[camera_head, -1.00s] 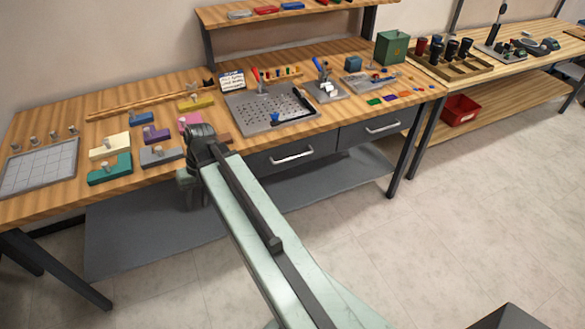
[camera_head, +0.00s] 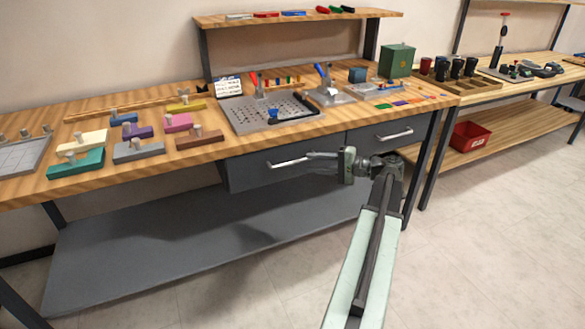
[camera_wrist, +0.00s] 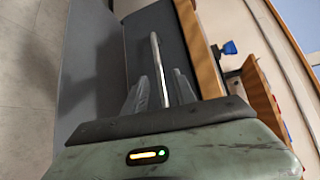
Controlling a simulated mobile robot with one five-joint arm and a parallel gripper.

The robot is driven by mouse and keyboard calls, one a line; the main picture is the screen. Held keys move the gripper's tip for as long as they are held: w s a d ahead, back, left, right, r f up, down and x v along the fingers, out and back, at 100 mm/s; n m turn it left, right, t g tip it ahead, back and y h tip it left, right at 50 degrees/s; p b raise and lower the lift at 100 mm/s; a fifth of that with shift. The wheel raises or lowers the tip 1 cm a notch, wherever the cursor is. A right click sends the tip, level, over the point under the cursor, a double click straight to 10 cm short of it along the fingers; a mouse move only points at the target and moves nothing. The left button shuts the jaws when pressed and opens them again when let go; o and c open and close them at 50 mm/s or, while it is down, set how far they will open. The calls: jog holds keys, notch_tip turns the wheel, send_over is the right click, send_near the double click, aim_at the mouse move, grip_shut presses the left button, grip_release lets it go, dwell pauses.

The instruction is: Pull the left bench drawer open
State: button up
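The left bench drawer (camera_head: 248,172) is a dark grey front under the wooden bench top. It looks closed, flush with the right drawer beside it. Its silver bar handle (camera_head: 285,163) runs along the front, and its right end is partly hidden by my gripper. My gripper (camera_head: 318,163) is at the right part of this handle, pointing left along the drawer front. In the wrist view the handle (camera_wrist: 157,50) runs lengthwise between my two spread fingers (camera_wrist: 160,78). The fingers look open, with a gap on each side of the bar; contact cannot be told.
The right drawer (camera_head: 365,141) with its own handle (camera_head: 395,134) is behind my wrist. The bench top (camera_head: 215,165) carries coloured blocks and a perforated plate (camera_head: 245,120) above the drawers. A grey lower shelf (camera_head: 160,260) lies beneath. The floor in front is clear.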

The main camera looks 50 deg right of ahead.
aim_at(299, 161)
jog(key=x, duration=0.7)
jog(key=shift+b, duration=0.4)
grip_shut()
dwell(0.8)
